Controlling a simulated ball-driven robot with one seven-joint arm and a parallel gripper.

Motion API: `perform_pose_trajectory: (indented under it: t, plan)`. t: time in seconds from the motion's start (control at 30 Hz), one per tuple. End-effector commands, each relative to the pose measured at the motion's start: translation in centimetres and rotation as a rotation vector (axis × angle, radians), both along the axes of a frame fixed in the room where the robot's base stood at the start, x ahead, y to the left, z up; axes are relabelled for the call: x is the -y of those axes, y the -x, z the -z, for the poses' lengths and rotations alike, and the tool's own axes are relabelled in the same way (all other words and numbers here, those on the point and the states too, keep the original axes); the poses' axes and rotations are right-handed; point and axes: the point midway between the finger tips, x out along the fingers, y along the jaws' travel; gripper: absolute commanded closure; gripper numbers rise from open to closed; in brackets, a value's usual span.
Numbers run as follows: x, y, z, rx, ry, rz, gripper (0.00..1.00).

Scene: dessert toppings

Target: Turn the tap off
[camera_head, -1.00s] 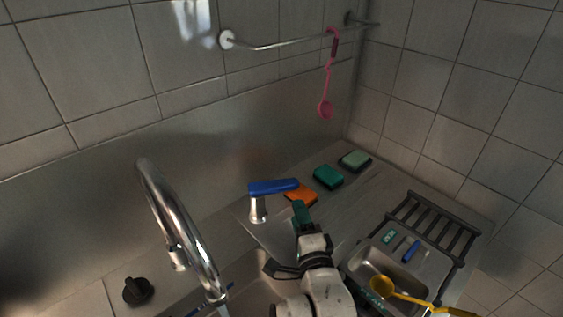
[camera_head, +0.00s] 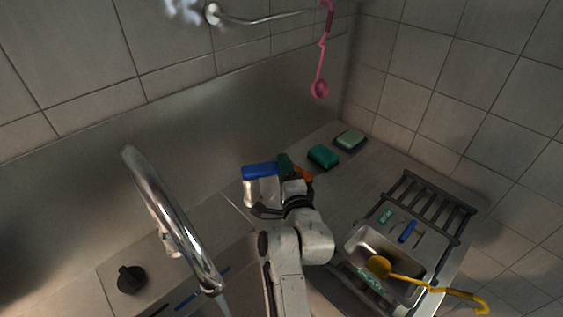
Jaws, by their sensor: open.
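The tap's spout (camera_head: 172,215) is a curved chrome pipe at the left, with a stream of water (camera_head: 223,304) below its end. A blue lever (camera_head: 260,171) lies level on a pale metal post (camera_head: 250,194) to the right of the spout. I take it to be the tap's handle. My gripper (camera_head: 272,188) is right beside the lever and overlaps its right end. It is open. One dark finger shows below the lever and a green part above. I cannot tell whether it touches the lever.
A black knob (camera_head: 131,279) sits at the lower left. Green sponges (camera_head: 323,156) lie behind my gripper, with an orange one (camera_head: 303,174) partly hidden. A metal tray (camera_head: 358,246), a dark rack (camera_head: 431,205) and a yellow ladle (camera_head: 420,284) are on the right. A pink ladle (camera_head: 319,88) hangs from the rail (camera_head: 262,20).

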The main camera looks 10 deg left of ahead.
Motion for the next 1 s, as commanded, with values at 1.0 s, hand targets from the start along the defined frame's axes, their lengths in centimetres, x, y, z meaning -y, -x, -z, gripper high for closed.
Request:
perform_pose_trajectory:
  t: [1.0]
  plan:
    - [-1.2,-3.1,0.0,0.0,0.001,0.0,0.87]
